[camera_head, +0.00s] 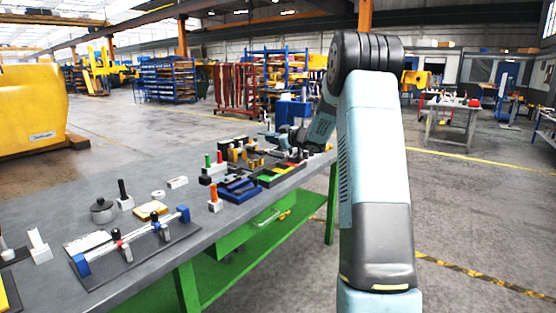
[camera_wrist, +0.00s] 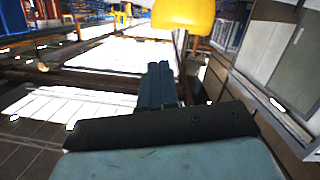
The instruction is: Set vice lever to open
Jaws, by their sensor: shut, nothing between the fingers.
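My gripper (camera_wrist: 158,72) shows in the wrist view with its two dark blue-grey fingers together and nothing between them. In the head view, my forearm reaches down to the far end of the bench, and the gripper end is small and partly lost among the items there. I cannot single out the vice or its lever with certainty. A cluster of small yellow and dark parts (camera_head: 246,153) lies beside the gripper end. A rail fixture (camera_head: 130,240) with blue end blocks and red and black sliders lies on the near part of the bench.
The grey bench top (camera_head: 60,200) has a green frame (camera_head: 240,240). A blue tray (camera_head: 238,190), an orange-handled peg (camera_head: 214,195) and a grey round pot (camera_head: 103,210) stand on it. A large yellow casting (camera_head: 32,105) is at left. In the wrist view, a yellow object (camera_wrist: 183,14) is beyond the fingers.

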